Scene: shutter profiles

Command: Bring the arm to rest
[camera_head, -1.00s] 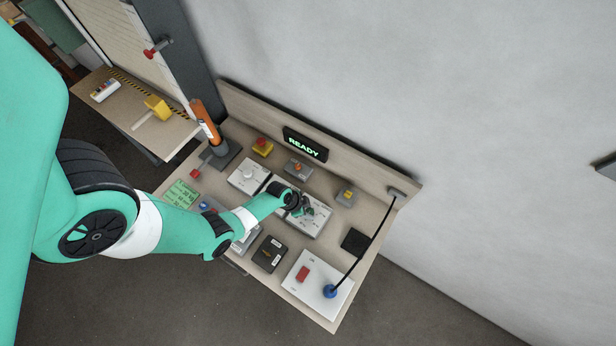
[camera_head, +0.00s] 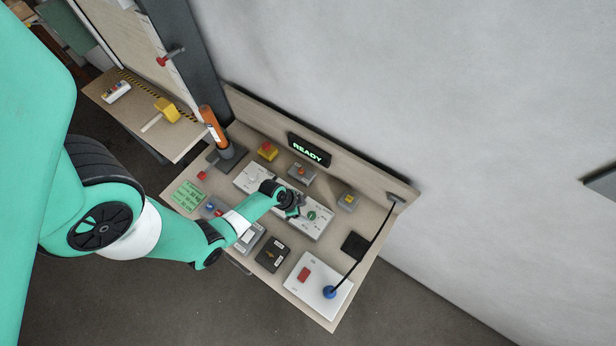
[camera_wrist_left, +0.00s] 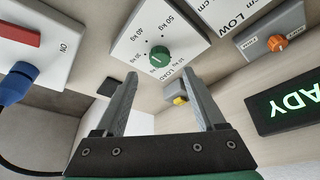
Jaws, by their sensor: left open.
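My left arm comes in from the left over the control desk in the head view. Its gripper (camera_head: 294,207) hangs above the white panels, just left of a green knob (camera_head: 311,215). In the left wrist view the two fingers (camera_wrist_left: 158,105) stand wide apart with nothing between them. The green knob (camera_wrist_left: 159,57) on its white LOAD panel (camera_wrist_left: 135,40) lies beyond the fingertips, apart from them. My right gripper is not in view.
A side table (camera_head: 150,118) stands at upper left.

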